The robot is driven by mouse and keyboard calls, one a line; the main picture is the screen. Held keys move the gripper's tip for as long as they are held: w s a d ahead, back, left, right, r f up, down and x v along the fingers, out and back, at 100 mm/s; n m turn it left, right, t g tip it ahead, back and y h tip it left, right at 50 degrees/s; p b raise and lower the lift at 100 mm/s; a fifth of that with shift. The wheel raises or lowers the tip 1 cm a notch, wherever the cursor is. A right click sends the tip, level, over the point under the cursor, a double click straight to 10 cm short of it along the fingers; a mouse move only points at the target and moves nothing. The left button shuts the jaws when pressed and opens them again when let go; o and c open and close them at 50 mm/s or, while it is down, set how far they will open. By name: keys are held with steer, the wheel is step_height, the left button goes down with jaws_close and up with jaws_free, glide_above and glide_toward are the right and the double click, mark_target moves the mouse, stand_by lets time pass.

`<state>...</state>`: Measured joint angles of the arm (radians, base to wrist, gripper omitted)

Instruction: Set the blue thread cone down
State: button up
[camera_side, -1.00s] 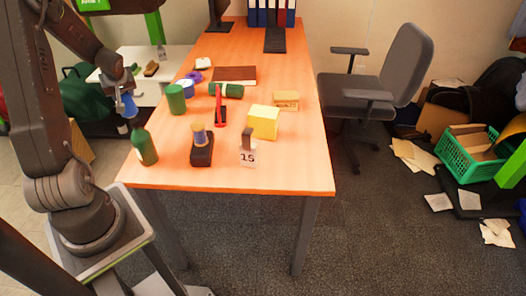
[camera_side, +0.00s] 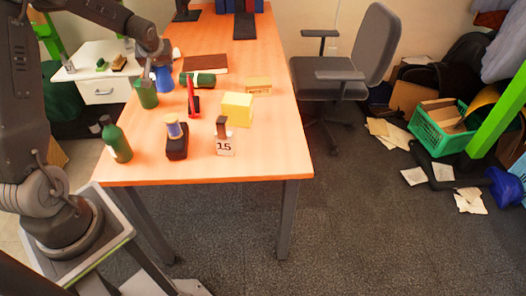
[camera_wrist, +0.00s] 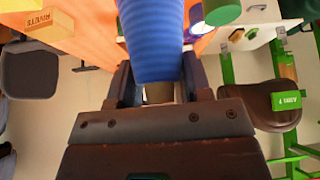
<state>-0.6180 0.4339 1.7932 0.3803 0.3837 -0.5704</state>
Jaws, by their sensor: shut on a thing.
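The blue thread cone (camera_side: 163,79) is between the jaws of my gripper (camera_side: 155,62), over the far left part of the orange table in the side view. It looks roughly upright, beside and just behind a green cylinder (camera_side: 147,94). I cannot tell whether its base touches the table. In the wrist view the ribbed blue cone (camera_wrist: 155,35) fills the space between the dark fingers of my gripper (camera_wrist: 158,85), which is shut on it.
A dark green roll (camera_side: 198,80), red-handled item (camera_side: 193,98) and brown book (camera_side: 206,63) lie nearby. A green bottle (camera_side: 116,140), black stand with a spool (camera_side: 176,145), yellow cube (camera_side: 237,109) and numbered card (camera_side: 225,146) stand nearer. The table's front right is bare.

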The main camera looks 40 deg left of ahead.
steer(key=w+d+m+t+h, duration=0.1)
steer(key=w+d+m, duration=0.25)
steer(key=d, duration=0.75)
steer(key=w+d+m+h, duration=0.15)
steer(key=w+d, duration=0.25)
steer(key=d, duration=0.6)
steer(key=w+d+m+t+h, duration=0.1)
steer(key=w+d+m, duration=0.25)
steer(key=d, duration=0.75)
steer(key=shift+n, duration=0.35)
steer(key=shift+w+f, duration=0.15)
steer(key=shift+f, duration=2.5)
steer(key=shift+w+f, duration=0.15)
steer(key=shift+f, duration=2.45)
steer(key=shift+w+f, duration=0.15)
steer(key=shift+f, duration=2.5)
steer(key=shift+f, duration=0.1)
steer(key=o, duration=1)
steer(key=shift+c, duration=0.2)
